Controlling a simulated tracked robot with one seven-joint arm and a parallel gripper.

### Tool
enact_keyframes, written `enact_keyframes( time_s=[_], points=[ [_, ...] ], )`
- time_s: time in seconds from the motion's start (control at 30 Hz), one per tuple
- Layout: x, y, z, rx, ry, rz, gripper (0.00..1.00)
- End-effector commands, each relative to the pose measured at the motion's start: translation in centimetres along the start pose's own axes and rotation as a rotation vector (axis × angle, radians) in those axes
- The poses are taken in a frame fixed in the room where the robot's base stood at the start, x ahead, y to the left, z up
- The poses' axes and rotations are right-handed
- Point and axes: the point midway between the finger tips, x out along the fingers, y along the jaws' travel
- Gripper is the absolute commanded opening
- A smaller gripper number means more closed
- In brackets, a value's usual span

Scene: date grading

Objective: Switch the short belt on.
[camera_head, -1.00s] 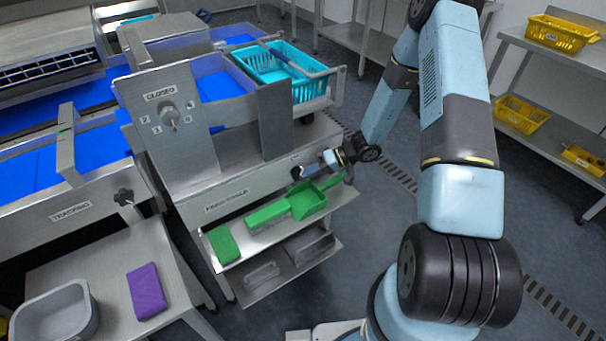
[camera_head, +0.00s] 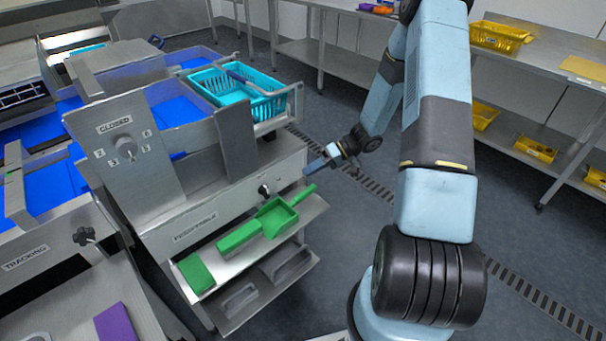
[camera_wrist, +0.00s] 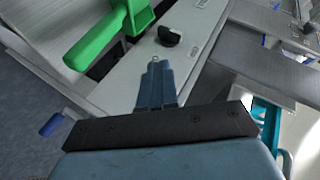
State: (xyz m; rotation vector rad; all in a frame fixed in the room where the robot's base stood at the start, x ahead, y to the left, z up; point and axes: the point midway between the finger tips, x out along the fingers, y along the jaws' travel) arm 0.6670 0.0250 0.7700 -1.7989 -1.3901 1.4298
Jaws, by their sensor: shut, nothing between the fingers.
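A small black rotary knob (camera_head: 263,190) sits on the steel front panel (camera_head: 222,208) of the feed table, near its right end. In the wrist view the black knob (camera_wrist: 169,37) is just beyond my fingertips, with a gap between. My gripper (camera_head: 309,170) is right of the knob in the head view, apart from the panel. Its fingers (camera_wrist: 157,72) are shut and empty. I cannot read the knob's setting. A blue belt (camera_head: 176,112) lies between the steel plates on top of the feed table; I cannot tell whether it runs.
A green scoop (camera_head: 275,217) and a green block (camera_head: 196,273) lie on the shelf below the panel. A turquoise basket (camera_head: 265,106) stands above. A larger dial (camera_head: 124,147) is on the upright plate at left. Open floor lies right of the feed table.

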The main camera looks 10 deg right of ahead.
Motion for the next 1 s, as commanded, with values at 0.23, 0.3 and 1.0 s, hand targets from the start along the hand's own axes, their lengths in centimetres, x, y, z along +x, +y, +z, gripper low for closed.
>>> enact_keyframes(
  time_s=[0.23, 0.3, 1.0],
  points=[
    [-0.2, 0.0, 0.0, 0.001, 0.0, 0.0, 0.0],
    [-0.2, 0.0, 0.0, 0.001, 0.0, 0.001, 0.0],
    [1.4, -2.8, -1.5, -0.185, -0.092, 0.429, 0.0]
  ],
)
